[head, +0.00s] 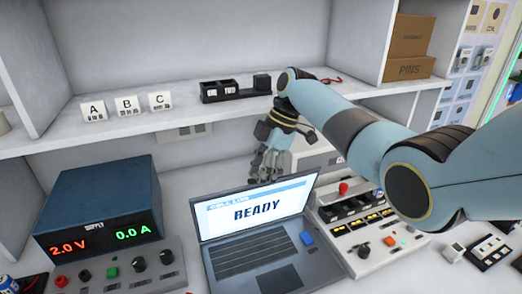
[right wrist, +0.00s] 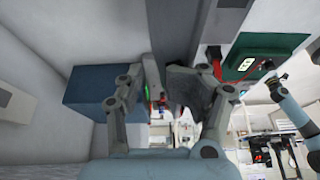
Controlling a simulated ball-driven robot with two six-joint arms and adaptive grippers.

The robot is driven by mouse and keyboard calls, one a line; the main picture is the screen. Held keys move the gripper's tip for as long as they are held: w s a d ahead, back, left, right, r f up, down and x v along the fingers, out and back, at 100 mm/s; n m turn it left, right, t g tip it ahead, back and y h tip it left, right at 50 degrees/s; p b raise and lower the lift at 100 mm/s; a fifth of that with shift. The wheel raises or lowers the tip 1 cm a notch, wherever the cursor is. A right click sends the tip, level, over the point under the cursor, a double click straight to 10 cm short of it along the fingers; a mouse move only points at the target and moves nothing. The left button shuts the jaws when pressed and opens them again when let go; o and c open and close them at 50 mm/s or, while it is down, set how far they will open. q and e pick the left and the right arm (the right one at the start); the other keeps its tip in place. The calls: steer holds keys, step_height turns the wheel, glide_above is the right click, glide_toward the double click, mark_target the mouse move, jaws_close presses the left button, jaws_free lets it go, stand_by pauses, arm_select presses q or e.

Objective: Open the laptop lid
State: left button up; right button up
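The laptop (head: 262,255) stands on the bench in the head view. Its lid (head: 255,208) is raised and leans back, and its lit screen reads READY. The keyboard half lies flat. My right gripper (head: 268,166) is just behind and above the lid's top edge, pointing down, with no contact visible. In the right wrist view its two fingers (right wrist: 167,88) are apart, and I see nothing clearly held between them. The lid is not clear in that view. A light blue arm part (right wrist: 290,110) shows at right there, but I cannot make out a left gripper.
A blue power supply (head: 100,205) stands left of the laptop, and a control panel (head: 365,225) with a red button stands close on its right. A shelf (head: 150,123) with A, B, C blocks (head: 127,104) runs behind. Boxes (head: 405,68) sit upper right.

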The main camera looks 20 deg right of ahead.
steer(key=w+d+r+b, duration=0.4)
steer(key=w+b, duration=0.3)
steer(key=b, duration=0.2)
steer(key=shift+w, duration=0.2)
stand_by(0.6)
steer(key=shift+d+r, duration=0.1)
steer(key=s+v, duration=0.1)
steer(key=v, duration=0.6)
stand_by(0.3)
